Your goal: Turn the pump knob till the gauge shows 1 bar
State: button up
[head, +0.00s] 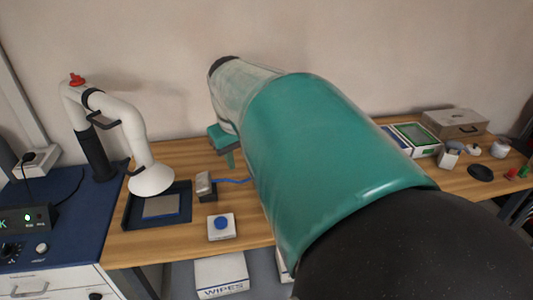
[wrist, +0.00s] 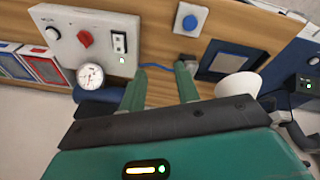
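In the wrist view, a white control box (wrist: 83,45) lies at the upper left. It carries a red knob (wrist: 85,39), a small pale knob (wrist: 52,33), a black rocker switch (wrist: 119,42) and a lit green lamp. A round gauge (wrist: 90,76) with a white face sits at its edge; its reading is too small to tell. Which knob is the pump knob is not marked legibly. My gripper (wrist: 160,78) is open and empty, to the right of the box and gauge. In the head view my arm hides the box, and the gripper shows only partly.
A blue button box (head: 221,224) stands on the wooden table. A dark tray (head: 129,209) with a plate lies under the white extraction hood (head: 151,180). A blue cable crosses the table. A toolbox (head: 455,124) and trays stand at the right. A wipes box (head: 221,276) is below.

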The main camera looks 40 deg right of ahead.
jog(key=s+d+f+m+g+y, duration=0.1)
jog(key=d+f, duration=0.2)
jog(key=d, duration=0.9)
jog(key=s+d+f+m+g+y, duration=0.1)
jog(key=d+f, duration=0.1)
jog(key=d, duration=1.1)
jog(key=f, duration=1.3)
jog(key=shift+w+a+f, duration=0.15)
jog(key=shift+a+f, duration=0.05)
jog(key=shift+f, duration=0.1)
grip_shut()
